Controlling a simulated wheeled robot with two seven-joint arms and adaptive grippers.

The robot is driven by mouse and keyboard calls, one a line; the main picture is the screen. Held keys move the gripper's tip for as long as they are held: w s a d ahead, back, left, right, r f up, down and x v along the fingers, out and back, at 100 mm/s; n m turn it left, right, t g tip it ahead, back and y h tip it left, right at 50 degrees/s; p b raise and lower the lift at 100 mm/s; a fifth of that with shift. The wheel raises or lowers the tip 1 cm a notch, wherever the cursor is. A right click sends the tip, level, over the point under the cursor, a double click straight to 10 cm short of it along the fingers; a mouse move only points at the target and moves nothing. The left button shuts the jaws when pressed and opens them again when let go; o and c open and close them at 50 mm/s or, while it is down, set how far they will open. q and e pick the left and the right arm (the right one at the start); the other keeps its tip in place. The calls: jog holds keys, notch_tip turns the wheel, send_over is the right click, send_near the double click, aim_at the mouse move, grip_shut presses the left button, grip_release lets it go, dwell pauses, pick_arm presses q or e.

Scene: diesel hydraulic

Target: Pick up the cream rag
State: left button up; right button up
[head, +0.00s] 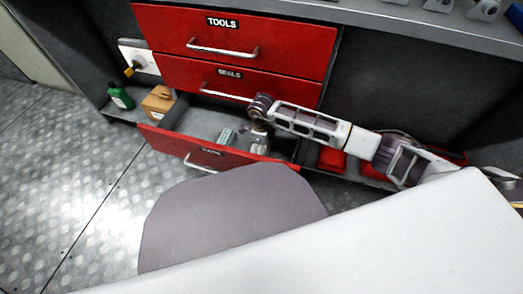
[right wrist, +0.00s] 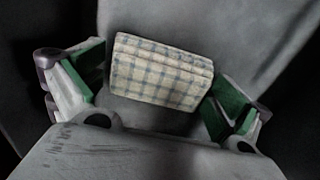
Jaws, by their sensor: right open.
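The cream rag (right wrist: 160,72) is a folded cloth with a blue check, lying on a dark grey surface in the right wrist view. My right gripper (right wrist: 160,92) is open, with one green-padded finger on each side of the rag. I cannot tell whether the fingers touch it. In the head view my right gripper (head: 259,146) points down into the open bottom drawer (head: 172,143). My left gripper is not in view.
A small pale green item (head: 226,135) lies in the drawer, left of the gripper. Shut red drawers marked TOOLS (head: 235,40) and SEALS (head: 225,80) are above. A green bottle (head: 120,97) and a tan container (head: 158,102) stand at the left. Red items (head: 332,160) lie right.

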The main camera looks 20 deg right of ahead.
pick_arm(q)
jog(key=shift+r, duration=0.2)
pick_arm(e)
jog(key=shift+c, duration=0.9)
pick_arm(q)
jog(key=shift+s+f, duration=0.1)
pick_arm(e)
jog(key=c, duration=0.6)
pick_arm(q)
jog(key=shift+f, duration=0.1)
pick_arm(e)
jog(key=shift+r, duration=0.1)
